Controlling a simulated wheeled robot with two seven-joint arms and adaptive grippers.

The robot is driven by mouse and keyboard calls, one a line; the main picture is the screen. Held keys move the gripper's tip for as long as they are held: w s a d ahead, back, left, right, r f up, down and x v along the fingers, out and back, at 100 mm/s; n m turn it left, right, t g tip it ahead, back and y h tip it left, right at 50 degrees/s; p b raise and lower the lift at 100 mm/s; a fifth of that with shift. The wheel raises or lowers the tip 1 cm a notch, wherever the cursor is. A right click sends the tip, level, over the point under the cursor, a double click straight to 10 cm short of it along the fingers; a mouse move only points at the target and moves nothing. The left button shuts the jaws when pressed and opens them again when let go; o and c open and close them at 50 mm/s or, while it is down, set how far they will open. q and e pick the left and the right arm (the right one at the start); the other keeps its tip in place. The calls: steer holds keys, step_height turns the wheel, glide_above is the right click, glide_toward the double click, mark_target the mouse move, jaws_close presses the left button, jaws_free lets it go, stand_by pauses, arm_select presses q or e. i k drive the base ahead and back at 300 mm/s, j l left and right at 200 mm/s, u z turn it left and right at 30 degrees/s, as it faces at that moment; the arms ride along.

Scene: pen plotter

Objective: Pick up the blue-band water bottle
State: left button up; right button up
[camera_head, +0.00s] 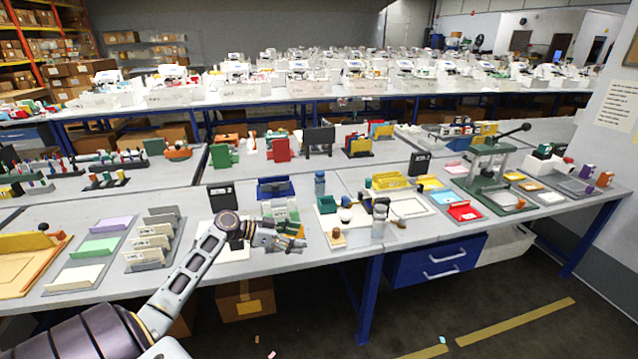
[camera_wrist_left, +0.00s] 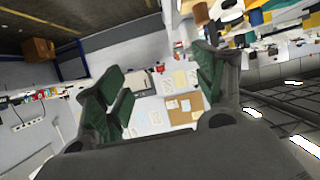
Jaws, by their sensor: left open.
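My left gripper (camera_head: 290,238) reaches in over the front edge of the near table, pointing right. In the left wrist view its green-padded fingers (camera_wrist_left: 165,92) are spread, with nothing held between them. A clear, pale bottle (camera_head: 379,221) stands upright near the front edge, to the right of the gripper and apart from it. A bluish bottle (camera_head: 320,184) stands farther back. Both are small, and I cannot tell surely which carries the blue band. My right gripper is not in view.
A blue tray (camera_head: 275,188) and a dark upright box (camera_head: 219,196) stand behind the gripper. A green press (camera_head: 492,165) stands farther right. Open floor lies before the table.

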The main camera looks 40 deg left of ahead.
mark_target(320, 181)
steer(key=i+j, duration=0.55)
steer(key=j, duration=0.2)
steer(key=i+j, duration=0.6)
steer(key=j, duration=0.1)
